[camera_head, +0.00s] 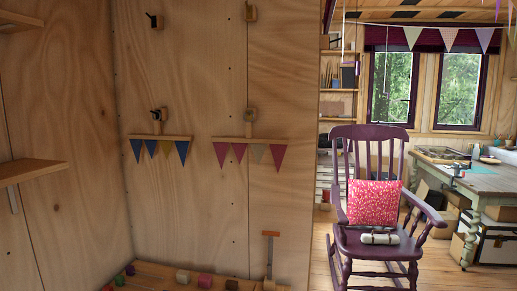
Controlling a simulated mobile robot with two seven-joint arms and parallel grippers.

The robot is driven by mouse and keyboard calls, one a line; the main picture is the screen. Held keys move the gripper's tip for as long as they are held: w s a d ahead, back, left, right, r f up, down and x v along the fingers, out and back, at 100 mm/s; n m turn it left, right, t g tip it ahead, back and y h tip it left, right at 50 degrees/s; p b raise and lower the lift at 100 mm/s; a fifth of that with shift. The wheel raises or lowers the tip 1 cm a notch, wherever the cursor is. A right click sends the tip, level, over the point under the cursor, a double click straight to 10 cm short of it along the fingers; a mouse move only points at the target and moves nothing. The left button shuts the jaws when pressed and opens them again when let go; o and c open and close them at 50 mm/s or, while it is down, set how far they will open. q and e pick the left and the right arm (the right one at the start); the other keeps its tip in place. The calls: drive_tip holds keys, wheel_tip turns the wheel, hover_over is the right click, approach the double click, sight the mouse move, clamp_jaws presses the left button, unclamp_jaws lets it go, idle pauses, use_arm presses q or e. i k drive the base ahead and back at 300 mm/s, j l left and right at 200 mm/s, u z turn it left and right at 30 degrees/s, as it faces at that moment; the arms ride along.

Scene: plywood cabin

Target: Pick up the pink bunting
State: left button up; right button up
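The pink bunting (221,154) hangs on the plywood wall from a short wooden bar, right of centre on that wall. Its flags are pink, darker pink, pale and pinkish red. A wooden block with a peg is on the wall just above the bar. Neither of my grippers is in view.
A purple rocking chair (383,147) with a pink cushion (374,203) stands to the right. A low wooden bench (150,275) with coloured blocks runs along the wall's foot. A shelf (28,171) juts out at left. A worktable (490,180) stands at far right.

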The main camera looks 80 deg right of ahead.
sight(279, 147)
drive_tip(key=z, duration=1.55)
drive_tip(key=i+l+z, duration=0.15)
drive_tip(key=z, duration=0.3)
drive_tip(key=i+l+z, duration=0.1)
drive_tip(key=i+z, duration=0.15)
drive_tip(key=z, duration=0.15)
